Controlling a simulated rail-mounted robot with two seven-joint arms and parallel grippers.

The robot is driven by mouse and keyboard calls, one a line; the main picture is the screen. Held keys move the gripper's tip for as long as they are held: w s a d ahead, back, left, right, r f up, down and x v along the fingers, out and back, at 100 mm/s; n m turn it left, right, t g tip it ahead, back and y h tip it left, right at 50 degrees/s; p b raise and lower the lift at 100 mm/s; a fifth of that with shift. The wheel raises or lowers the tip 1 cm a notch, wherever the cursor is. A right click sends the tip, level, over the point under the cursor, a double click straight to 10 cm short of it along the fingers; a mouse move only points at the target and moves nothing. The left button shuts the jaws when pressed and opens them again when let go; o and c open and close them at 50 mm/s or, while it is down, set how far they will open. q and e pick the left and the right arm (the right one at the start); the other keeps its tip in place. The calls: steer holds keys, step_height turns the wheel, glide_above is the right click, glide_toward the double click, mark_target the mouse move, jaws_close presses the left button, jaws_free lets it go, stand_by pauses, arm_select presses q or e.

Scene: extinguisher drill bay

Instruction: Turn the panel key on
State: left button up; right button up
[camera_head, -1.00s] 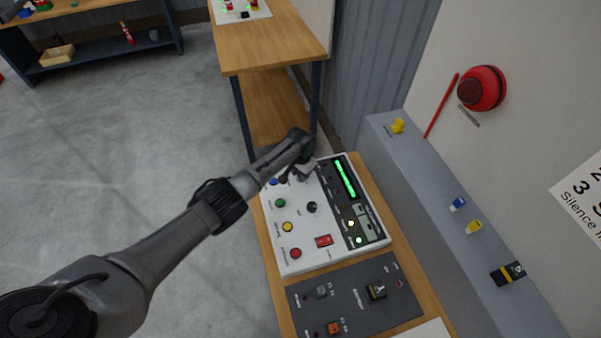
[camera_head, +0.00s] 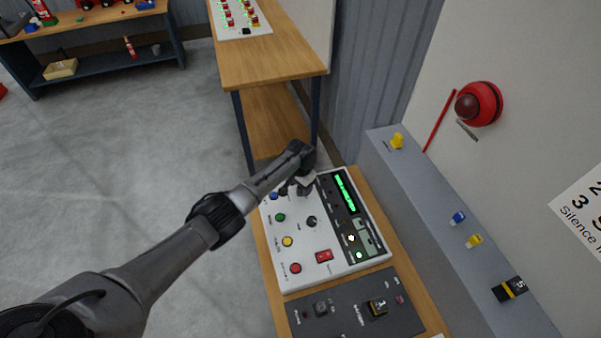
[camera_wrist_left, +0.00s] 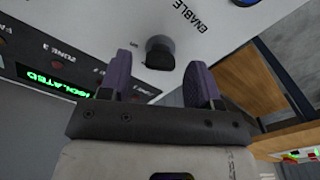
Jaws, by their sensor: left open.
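The white control panel (camera_head: 335,250) stands on the wooden bench, with coloured buttons, a green-lit display and a black knob (camera_head: 312,221) at its middle. My left gripper (camera_head: 297,190) is over the panel's far end, pointing down at it. In the left wrist view, its two purple fingers (camera_wrist_left: 161,80) are apart and empty. A round black key switch or knob (camera_wrist_left: 160,52) with an ENABLE label beside it shows between and just beyond the fingertips, apart from them. In the head view, my gripper hides this part of the panel. My right gripper is not in view.
A dark switch panel (camera_head: 355,312) lies on the bench nearer me. A grey ledge (camera_head: 430,215) with small yellow and blue items runs along the right wall, below a red alarm bell (camera_head: 480,103).

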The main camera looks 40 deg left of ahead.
arm_select(q)
step_height(320, 180, up, 13)
steer(key=p, duration=0.1)
steer(key=shift+f, duration=0.2)
stand_by(0.6)
